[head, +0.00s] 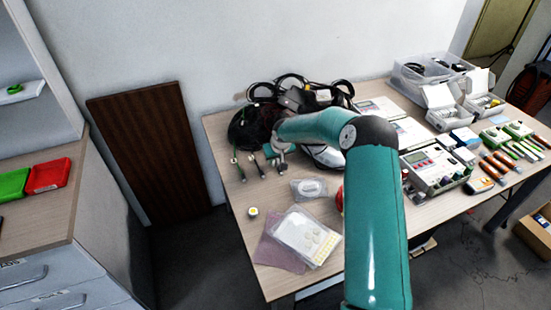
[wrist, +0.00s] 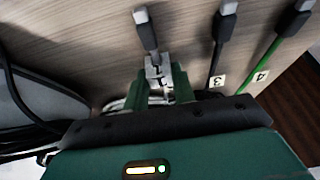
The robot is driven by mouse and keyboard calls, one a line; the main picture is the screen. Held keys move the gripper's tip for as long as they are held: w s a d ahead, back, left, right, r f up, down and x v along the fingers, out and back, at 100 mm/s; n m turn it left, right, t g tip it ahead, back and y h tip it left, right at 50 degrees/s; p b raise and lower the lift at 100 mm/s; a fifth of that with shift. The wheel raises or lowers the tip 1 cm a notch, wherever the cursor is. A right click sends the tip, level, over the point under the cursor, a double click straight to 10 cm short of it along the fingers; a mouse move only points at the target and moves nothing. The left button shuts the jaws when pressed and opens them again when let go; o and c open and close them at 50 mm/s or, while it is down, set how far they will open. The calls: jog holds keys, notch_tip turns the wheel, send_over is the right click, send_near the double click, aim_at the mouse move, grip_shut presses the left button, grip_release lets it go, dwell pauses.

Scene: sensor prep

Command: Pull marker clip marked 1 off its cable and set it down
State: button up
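Three short cables with grey plugs lie side by side on the wooden table. In the wrist view, the right cable is green with a white clip marked 4 (wrist: 261,76). The middle black cable has a white clip with a digit that looks like 3 (wrist: 218,82). The left cable (wrist: 148,35) runs in between my fingertips. My gripper (wrist: 160,72) has its grey tips close together around it and looks shut on a pale marker clip there. The fingers hide most of this clip, and its number does not show. In the head view, my gripper (head: 278,152) is at the table's left part.
A tangle of black cables (head: 262,122) lies behind my gripper. Instruments, tools and bins crowd the right side. Bare table lies near the left front edge.

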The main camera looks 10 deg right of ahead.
jog(key=shift+o, duration=1.2)
jog(key=c, duration=0.3)
jog(key=shift+r, duration=2.55)
